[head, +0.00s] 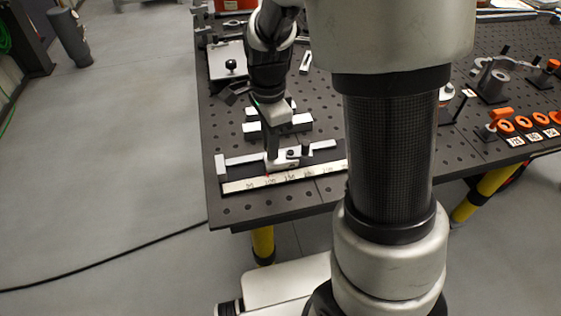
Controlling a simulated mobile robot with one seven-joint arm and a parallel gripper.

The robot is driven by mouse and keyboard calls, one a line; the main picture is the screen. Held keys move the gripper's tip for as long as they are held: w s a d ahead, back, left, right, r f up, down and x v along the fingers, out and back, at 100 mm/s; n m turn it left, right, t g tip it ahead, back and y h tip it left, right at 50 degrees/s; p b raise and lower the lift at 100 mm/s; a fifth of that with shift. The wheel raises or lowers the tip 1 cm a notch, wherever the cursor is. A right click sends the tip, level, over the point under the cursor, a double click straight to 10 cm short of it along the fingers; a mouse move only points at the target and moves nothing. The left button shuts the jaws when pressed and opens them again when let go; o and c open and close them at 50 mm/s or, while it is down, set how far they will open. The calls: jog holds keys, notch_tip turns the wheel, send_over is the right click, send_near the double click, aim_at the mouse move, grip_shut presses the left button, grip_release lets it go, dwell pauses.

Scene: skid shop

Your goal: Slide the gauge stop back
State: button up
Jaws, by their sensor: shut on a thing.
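The gauge stop (286,163) is a small light metal block with dark knobs on top. It sits on a metal rail (243,159) behind a white number scale (262,181) near the front left of the perforated table. My gripper (272,152) points down at the left part of the stop and is shut on it. The fingertips are small here and partly merge with the stop. An upright grey end block (220,166) stands at the rail's left end, with bare rail between it and the stop. My arm hides the scale's right end.
The dark perforated table (320,197) has yellow legs. Light bars (296,122) lie behind the rail. A plate with a black knob (231,66) is at the back left. Orange rings (507,126) and clamps are at the right. The table's front edge is close to the scale.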

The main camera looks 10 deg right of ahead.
aim_at(304, 141)
jog(key=shift+d, duration=1.1)
jog(key=shift+d, duration=1.45)
jog(key=shift+d, duration=1.65)
jog(key=shift+d, duration=1.15)
jog(key=o, duration=1.1)
jog(key=shift+r+p, duration=0.1)
jog(key=shift+p, duration=0.2)
